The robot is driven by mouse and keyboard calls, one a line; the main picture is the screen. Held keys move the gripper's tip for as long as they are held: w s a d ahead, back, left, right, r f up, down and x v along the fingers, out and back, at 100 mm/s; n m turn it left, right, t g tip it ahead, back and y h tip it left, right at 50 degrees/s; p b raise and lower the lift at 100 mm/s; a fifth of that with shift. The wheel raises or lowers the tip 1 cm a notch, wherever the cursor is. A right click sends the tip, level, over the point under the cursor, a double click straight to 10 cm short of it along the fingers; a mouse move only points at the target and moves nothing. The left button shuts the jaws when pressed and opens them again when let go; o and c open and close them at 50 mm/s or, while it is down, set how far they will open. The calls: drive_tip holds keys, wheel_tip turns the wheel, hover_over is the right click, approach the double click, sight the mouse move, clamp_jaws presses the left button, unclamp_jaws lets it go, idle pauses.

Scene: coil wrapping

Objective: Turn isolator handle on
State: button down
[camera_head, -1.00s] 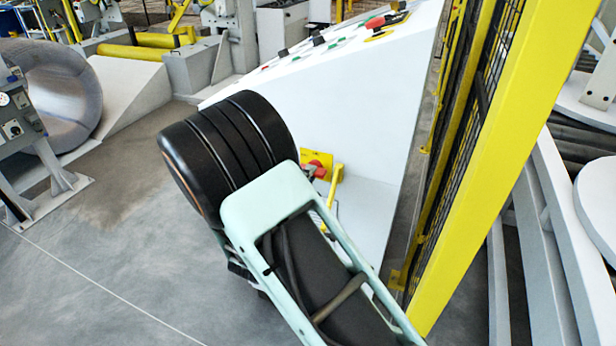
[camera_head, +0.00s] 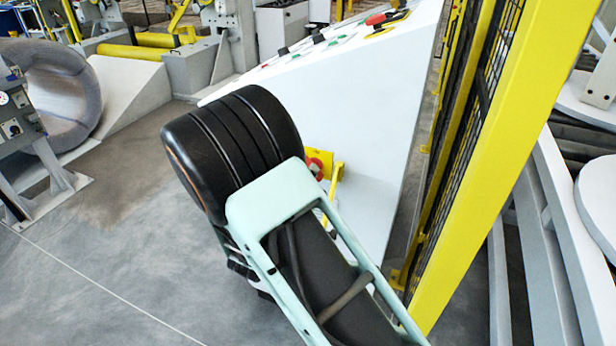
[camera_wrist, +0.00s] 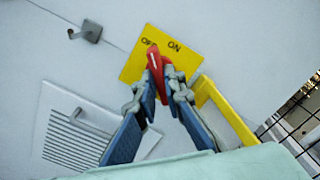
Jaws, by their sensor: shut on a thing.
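The isolator is a yellow plate (camera_wrist: 135,66) marked OFF and ON on a pale cabinet face. Its red handle (camera_wrist: 155,60) points up between the two words in the wrist view. My gripper (camera_wrist: 160,78) is shut on the red handle, with one finger on each side of it. In the head view the yellow plate (camera_head: 318,156) and a red part of the isolator (camera_head: 315,168) show just past my arm. My gripper is hidden behind the arm there.
A yellow bracket (camera_wrist: 225,108) stands out close to the right of my gripper. A vent grille (camera_wrist: 75,135) and a small latch (camera_wrist: 90,32) are on the cabinet. A yellow-framed mesh fence (camera_head: 500,160) stands close on the right; the floor at left is open.

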drive_tip(key=m+b, duration=0.5)
drive_tip(key=m, duration=0.4)
drive_tip(key=shift+f, duration=0.1)
idle(0.4)
drive_tip(key=c, duration=2)
unclamp_jaws()
drive_tip(key=v, duration=1.2)
